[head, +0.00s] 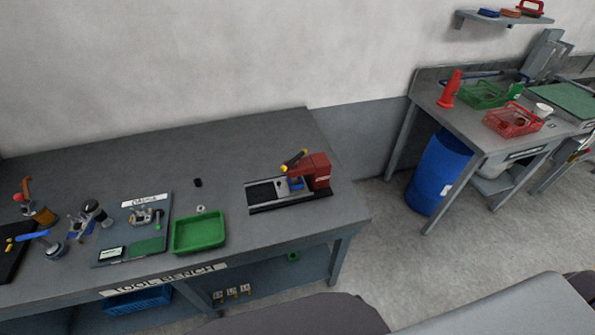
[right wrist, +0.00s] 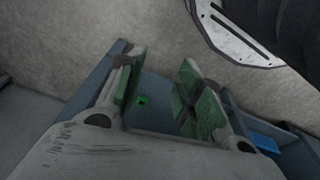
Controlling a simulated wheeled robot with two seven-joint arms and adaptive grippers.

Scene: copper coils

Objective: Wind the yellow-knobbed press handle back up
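A red press (head: 315,171) stands on a dark base plate (head: 262,207) near the right end of the tool bench. Its handle (head: 295,159) has a yellow knob and a dark grip, and lies low and close to the press body, angled up to the right. In the right wrist view my right gripper (right wrist: 158,92) is open and empty, with green pads apart, over the floor and bench side. The press is not seen in that view. My left gripper is in neither view, and no gripper shows in the head view.
A green tray (head: 199,232), a caliper board (head: 128,241) and several tools lie left of the press on the bench (head: 95,169). A blue barrel (head: 437,172) and second table (head: 463,122) stand to the right, past open floor (head: 378,215).

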